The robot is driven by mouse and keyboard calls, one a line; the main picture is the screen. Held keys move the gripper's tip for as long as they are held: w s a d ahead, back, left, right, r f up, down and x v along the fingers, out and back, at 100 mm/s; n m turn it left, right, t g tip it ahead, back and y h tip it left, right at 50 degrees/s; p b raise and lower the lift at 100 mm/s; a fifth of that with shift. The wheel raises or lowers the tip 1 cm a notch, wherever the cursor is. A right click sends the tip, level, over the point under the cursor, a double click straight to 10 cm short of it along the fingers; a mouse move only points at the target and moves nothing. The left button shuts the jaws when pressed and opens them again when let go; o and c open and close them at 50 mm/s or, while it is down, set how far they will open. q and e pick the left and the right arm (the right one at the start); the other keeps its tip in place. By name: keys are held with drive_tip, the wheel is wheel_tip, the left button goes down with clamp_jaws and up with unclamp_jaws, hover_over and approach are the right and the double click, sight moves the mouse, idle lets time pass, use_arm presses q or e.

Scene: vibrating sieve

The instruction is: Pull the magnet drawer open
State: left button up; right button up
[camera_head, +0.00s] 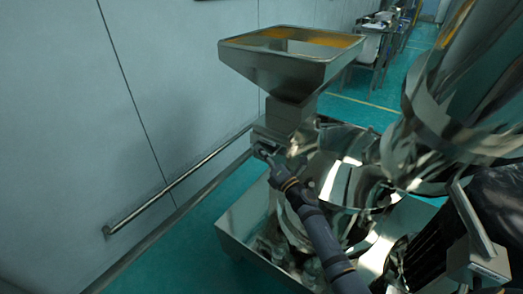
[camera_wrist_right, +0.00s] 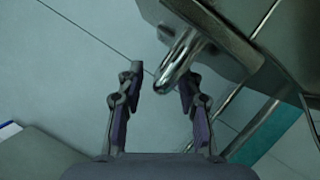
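The magnet drawer (camera_head: 272,133) is part of the shiny metal housing beneath the hopper. My right gripper (camera_head: 264,153) is right at the front of it, and the handle is too small to make out in the head view. In the right wrist view my right gripper (camera_wrist_right: 160,78) has its fingers spread apart. A rounded chrome handle (camera_wrist_right: 181,62) reaches in between the fingertips, nearer the right finger, with a gap to the left one. The handle juts from the drawer's metal face (camera_wrist_right: 226,42). My left gripper is not in view.
The hopper (camera_head: 292,66) with orange material stands above the drawer. Shiny sieve drums (camera_head: 345,165) crowd the right side, over a metal base tray (camera_head: 236,240). A wall with a metal rail (camera_head: 175,185) runs along the left; green floor lies between.

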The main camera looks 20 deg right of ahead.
drive_tip(key=shift+w+a, duration=0.15)
drive_tip(key=shift+w, duration=0.35)
clamp_jaws()
